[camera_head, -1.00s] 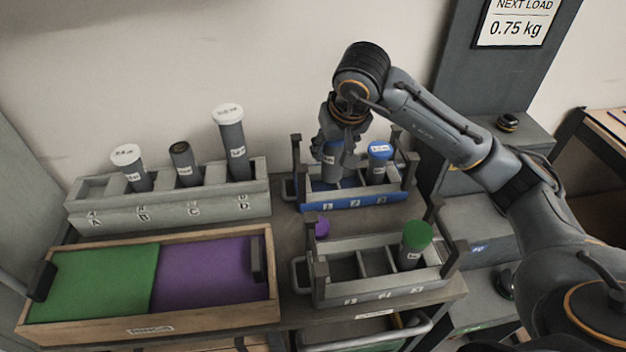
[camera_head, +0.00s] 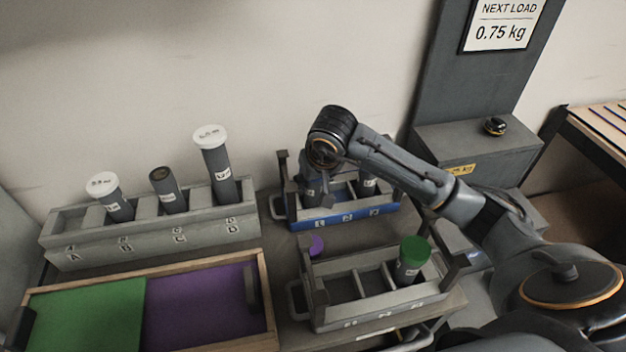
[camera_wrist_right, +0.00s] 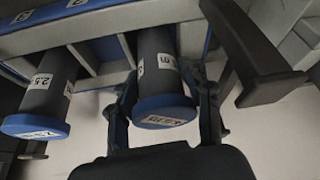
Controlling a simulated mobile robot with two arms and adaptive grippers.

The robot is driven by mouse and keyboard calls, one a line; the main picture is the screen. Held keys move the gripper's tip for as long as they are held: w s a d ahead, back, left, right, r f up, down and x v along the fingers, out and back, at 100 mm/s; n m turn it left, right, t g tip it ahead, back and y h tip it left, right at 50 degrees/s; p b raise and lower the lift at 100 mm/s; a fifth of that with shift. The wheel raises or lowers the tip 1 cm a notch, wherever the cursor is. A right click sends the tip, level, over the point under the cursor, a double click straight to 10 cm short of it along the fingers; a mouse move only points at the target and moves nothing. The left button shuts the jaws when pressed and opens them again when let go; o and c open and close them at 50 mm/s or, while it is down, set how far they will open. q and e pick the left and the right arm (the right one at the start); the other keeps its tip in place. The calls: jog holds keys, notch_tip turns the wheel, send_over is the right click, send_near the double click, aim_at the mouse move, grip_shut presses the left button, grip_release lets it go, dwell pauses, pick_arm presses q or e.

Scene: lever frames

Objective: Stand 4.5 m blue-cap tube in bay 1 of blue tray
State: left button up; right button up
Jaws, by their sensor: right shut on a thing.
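The blue tray (camera_head: 345,221) stands at the back of the bench, with bays numbered from the left. My right gripper (camera_wrist_right: 165,112) is shut on the blue-cap tube (camera_wrist_right: 155,60), with one finger on each side near its cap. The label on the cap is partly legible. The tube is upright at the left bay, bay 1, and reaches down between the tray's walls; its foot is hidden. In the head view my arm covers its cap. A second blue-cap tube, marked 2.5 (camera_wrist_right: 45,90), stands in the far right bay (camera_head: 367,187). My left gripper is out of view.
A grey tray (camera_head: 380,311) with a green-cap tube (camera_head: 412,262) stands in front. A grey rack (camera_head: 150,240) with several tubes is at the left. A wooden box (camera_head: 262,300) has green and purple sections. A purple disc (camera_head: 316,245) lies between the trays.

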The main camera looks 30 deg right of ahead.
jog(key=shift+f, duration=0.2)
jog(key=o, duration=1.1)
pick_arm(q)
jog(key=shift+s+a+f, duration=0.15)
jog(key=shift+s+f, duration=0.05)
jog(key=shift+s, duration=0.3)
pick_arm(e)
jog(key=shift+r, duration=0.1)
jog(key=shift+r, duration=0.25)
pick_arm(q)
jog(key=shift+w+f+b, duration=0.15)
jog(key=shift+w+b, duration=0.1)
jog(key=shift+b, duration=0.1)
pick_arm(e)
jog(key=v, duration=1.1)
jog(key=shift+s+r, duration=0.25)
jog(key=shift+r, duration=0.05)
